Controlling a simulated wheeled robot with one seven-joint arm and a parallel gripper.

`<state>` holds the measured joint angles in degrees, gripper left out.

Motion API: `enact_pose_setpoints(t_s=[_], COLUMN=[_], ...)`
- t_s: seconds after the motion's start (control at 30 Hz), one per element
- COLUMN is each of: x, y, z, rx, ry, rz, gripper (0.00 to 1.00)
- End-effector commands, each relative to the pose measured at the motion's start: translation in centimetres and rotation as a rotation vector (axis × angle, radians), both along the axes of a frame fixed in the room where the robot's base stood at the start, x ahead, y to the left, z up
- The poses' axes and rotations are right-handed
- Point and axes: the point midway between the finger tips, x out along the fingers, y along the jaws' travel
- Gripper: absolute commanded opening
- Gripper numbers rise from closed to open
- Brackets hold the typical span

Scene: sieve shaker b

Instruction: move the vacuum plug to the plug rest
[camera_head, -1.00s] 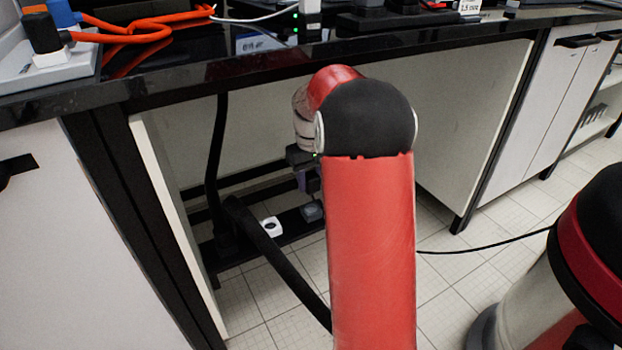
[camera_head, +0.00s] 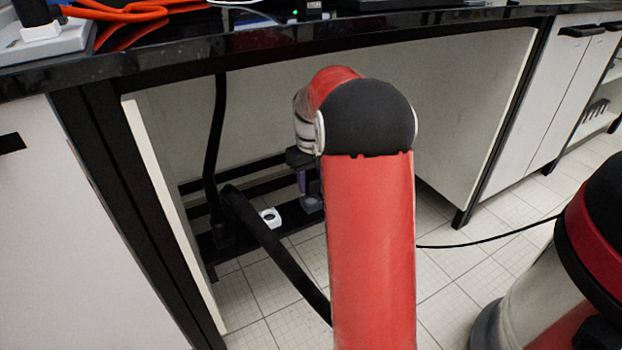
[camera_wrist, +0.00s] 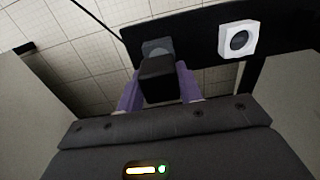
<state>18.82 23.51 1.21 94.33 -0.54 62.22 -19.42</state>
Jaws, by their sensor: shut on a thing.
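My gripper (camera_wrist: 159,90) has purple fingers, shut on the vacuum plug (camera_wrist: 160,79), a black block. In the wrist view, a grey block (camera_wrist: 156,46) on the dark shelf shows just beyond the plug, partly hidden by it. A white square block (camera_wrist: 238,40) with a round dark recess sits to its right on the shelf. I cannot tell for sure which block is the plug rest. In the head view, my gripper (camera_head: 308,185) is under the bench, partly hidden by my arm, and the white block (camera_head: 270,218) is to its lower left. Contact between plug and grey block cannot be told.
The dark shelf (camera_head: 289,222) runs low at the back under the bench (camera_head: 250,45). A thick black hose (camera_head: 262,240) crosses the left of the opening. White side panels (camera_head: 170,220) bound it.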

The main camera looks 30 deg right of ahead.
Motion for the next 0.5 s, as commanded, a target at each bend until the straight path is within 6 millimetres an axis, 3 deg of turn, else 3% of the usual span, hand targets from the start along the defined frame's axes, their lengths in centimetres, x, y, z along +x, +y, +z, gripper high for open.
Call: enact_pose_setpoints(t_s=[0.03, 0.2, 0.5], x=[0.0, 0.0, 0.0], y=[0.0, 0.0, 0.0], z=[-0.9, -1.9, -2.1], rx=[0.0, 0.0, 0.0], ry=[0.0, 0.0, 0.0], rz=[0.0, 0.0, 0.0], gripper=[0.0, 0.0, 0.0])
